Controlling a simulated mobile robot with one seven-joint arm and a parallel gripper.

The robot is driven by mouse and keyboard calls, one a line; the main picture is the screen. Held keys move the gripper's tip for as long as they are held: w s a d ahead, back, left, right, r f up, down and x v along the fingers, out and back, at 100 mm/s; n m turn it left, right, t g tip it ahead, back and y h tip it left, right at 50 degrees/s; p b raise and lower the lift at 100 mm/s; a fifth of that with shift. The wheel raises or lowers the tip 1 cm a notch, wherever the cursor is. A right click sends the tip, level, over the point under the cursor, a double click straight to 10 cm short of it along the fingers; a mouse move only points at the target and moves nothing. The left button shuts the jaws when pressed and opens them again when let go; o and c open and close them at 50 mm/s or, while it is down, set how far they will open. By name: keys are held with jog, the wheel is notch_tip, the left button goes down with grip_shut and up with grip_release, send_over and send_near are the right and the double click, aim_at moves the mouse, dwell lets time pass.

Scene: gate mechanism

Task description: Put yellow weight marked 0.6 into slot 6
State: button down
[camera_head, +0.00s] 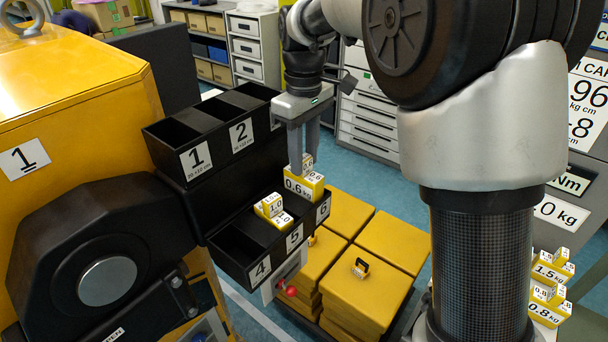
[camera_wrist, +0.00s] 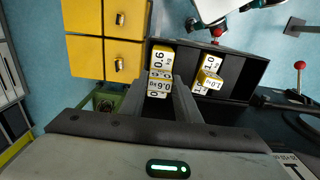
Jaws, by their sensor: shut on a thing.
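My gripper (camera_head: 304,152) is shut on the yellow weight marked 0.6 (camera_head: 306,188), a yellow block with white labelled faces and a small raised grip. In the head view the weight is at the top of slot 6 (camera_head: 323,208), the right compartment of the lower black tray. I cannot tell whether it touches the slot floor. The wrist view shows the same weight (camera_wrist: 160,58) between my fingers, over the end compartment. A yellow weight marked 1.0 (camera_head: 270,207) sits in slot 5 (camera_head: 294,238). Slot 4 (camera_head: 236,245) looks empty.
An upper black tray with slots 1 (camera_head: 196,157) and 2 (camera_head: 240,135) stands behind the lower one. Large yellow blocks (camera_head: 375,282) lie to the right. Weights marked 1.5 (camera_head: 551,268) and 0.8 (camera_head: 545,309) stand at far right. A yellow machine (camera_head: 60,90) is left.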

aim_at(304, 171)
jog(key=shift+f, duration=2)
jog(key=c, duration=1.3)
grip_release()
jog(key=shift+f, duration=0.1)
jog(key=shift+c, duration=0.2)
